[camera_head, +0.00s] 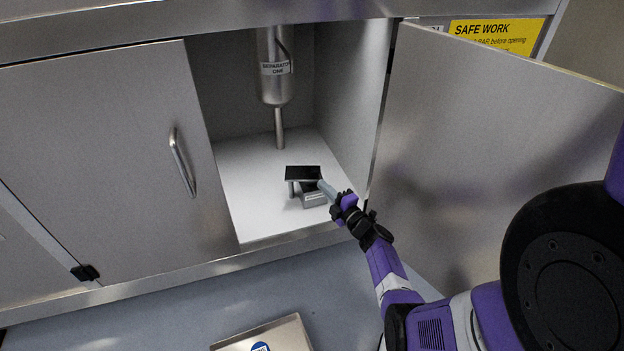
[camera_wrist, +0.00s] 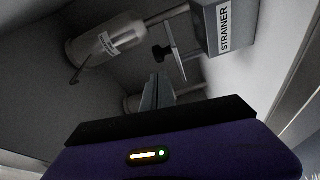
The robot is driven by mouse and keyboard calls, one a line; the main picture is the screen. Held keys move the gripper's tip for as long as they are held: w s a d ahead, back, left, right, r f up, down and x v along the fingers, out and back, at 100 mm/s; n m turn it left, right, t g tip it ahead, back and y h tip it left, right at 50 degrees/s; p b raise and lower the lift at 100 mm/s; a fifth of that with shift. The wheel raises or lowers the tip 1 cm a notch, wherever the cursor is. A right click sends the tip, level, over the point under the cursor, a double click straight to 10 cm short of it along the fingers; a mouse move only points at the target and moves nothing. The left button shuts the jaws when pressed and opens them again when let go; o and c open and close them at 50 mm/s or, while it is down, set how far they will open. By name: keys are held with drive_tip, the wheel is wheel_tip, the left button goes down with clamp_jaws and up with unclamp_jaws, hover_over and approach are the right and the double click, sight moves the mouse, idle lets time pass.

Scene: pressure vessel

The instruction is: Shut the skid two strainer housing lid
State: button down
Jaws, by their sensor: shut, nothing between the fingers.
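In the head view, a small grey housing (camera_head: 314,199) with a pale label stands on the white cabinet floor. A flat black plate (camera_head: 303,173) sits above it, toward the back; I cannot tell how far the plate is tilted. My gripper (camera_head: 325,187) reaches in from the right, shut and empty, with its tip close beside the housing; contact is unclear. In the wrist view, a grey box marked STRAINER (camera_wrist: 224,27) shows at upper right, beyond my closed fingers (camera_wrist: 158,78). I cannot tell whether it is the same housing, and no lid shows clearly there.
A vessel labelled SEPARATOR ONE (camera_head: 275,68) hangs behind, with a pipe (camera_head: 279,128) to the floor. The right cabinet door (camera_head: 480,150) stands open beside my arm; the left door (camera_head: 110,150) is shut. A dark knob (camera_wrist: 160,53) shows past my fingers.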

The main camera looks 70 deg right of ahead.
drive_tip(key=a+r+m+g+h, duration=0.1)
drive_tip(key=a+r+g, duration=0.1)
drive_tip(key=a, duration=0.9)
drive_tip(key=w+d+f+m+g+h+b, duration=0.1)
drive_tip(key=w+d, duration=0.3)
drive_tip(key=d, duration=0.9)
drive_tip(key=shift+w+f+m+g+b, duration=0.2)
drive_tip(key=shift+w+m+g+b, duration=0.15)
drive_tip(key=shift+g, duration=0.45)
drive_tip(key=shift+s+d, duration=0.1)
